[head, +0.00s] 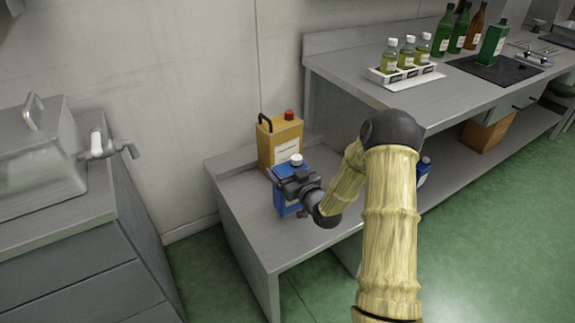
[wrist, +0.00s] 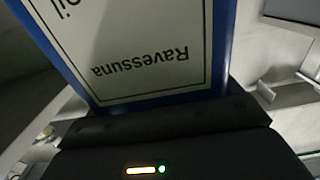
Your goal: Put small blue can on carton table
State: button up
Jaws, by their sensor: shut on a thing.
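The small blue can (head: 285,207) has a white cap and is upright over the low grey table (head: 252,228), in front of a yellow can. I cannot tell whether its base touches the tabletop. My gripper (head: 288,183) is shut on the can and covers part of its side. In the wrist view the can's pale label (wrist: 140,45) with a blue border fills the space ahead of the jaws, its lettering upside down. A brown carton (head: 487,134) sits on the lower shelf of the long workbench. No surface clearly shows itself as the carton table.
The yellow can (head: 280,143) with a red cap stands close behind the blue can. Another blue object (head: 424,172) is partly hidden behind my arm. The long workbench (head: 345,62) holds several bottles. A grey cabinet (head: 75,255) stands at left. The low table's left part is bare.

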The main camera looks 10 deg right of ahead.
dwell(0.3)
jog(key=shift+f+b, duration=0.35)
jog(key=shift+f, duration=1.4)
jog(key=o, duration=1.8)
jog(key=shift+f, duration=0.15)
jog(key=v, duration=1.2)
jog(key=shift+d, duration=0.1)
jog(key=shift+s, duration=0.1)
